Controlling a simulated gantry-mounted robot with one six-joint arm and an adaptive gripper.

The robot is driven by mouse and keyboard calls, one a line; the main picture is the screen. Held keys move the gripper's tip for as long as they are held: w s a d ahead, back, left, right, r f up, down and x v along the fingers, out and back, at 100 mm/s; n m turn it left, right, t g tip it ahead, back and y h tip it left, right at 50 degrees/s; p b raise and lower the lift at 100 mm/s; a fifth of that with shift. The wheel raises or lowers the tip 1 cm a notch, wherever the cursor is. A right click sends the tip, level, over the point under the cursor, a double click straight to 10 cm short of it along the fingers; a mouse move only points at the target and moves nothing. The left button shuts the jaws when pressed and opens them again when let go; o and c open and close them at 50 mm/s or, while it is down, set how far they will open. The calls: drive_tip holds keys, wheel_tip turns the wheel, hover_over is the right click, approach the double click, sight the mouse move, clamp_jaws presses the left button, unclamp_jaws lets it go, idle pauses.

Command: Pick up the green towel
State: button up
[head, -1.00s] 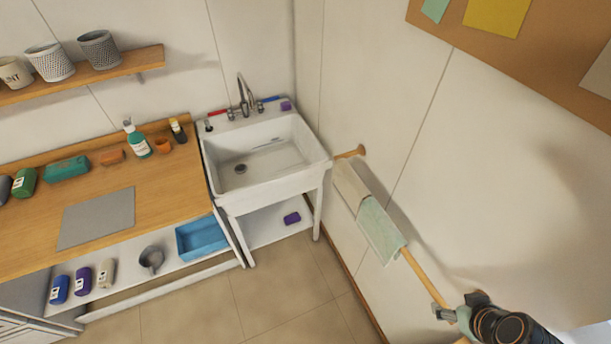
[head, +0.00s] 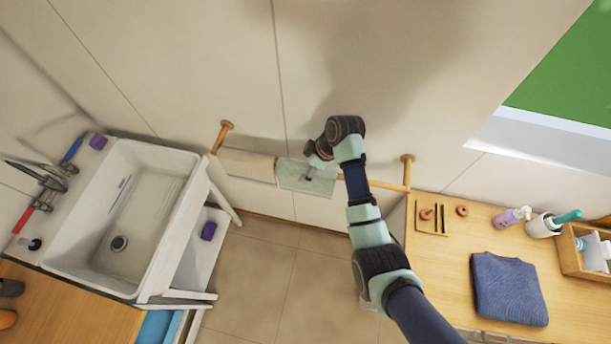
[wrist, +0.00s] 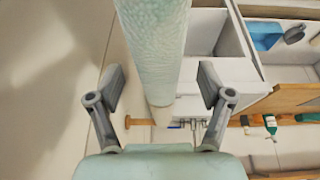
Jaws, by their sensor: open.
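The pale green towel (head: 306,182) hangs over a wooden rail (head: 372,185) on the wall, next to a beige towel (head: 246,166). In the wrist view the green towel (wrist: 154,40) runs up the middle, over the rail. The open fingers of my gripper (wrist: 160,80) stand on either side of its line, with a gap on both sides. Whether the fingertips touch the cloth cannot be told.
The wall lies close behind the rail. A white sink (head: 125,220) stands to the left. At right a wooden counter (head: 440,270) holds a folded blue cloth (head: 508,288), bottles and a wooden box. The floor below the rail is clear.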

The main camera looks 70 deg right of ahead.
drive_tip(key=shift+x, duration=1.85)
drive_tip(key=shift+f, duration=0.3)
drive_tip(key=c, duration=1.3)
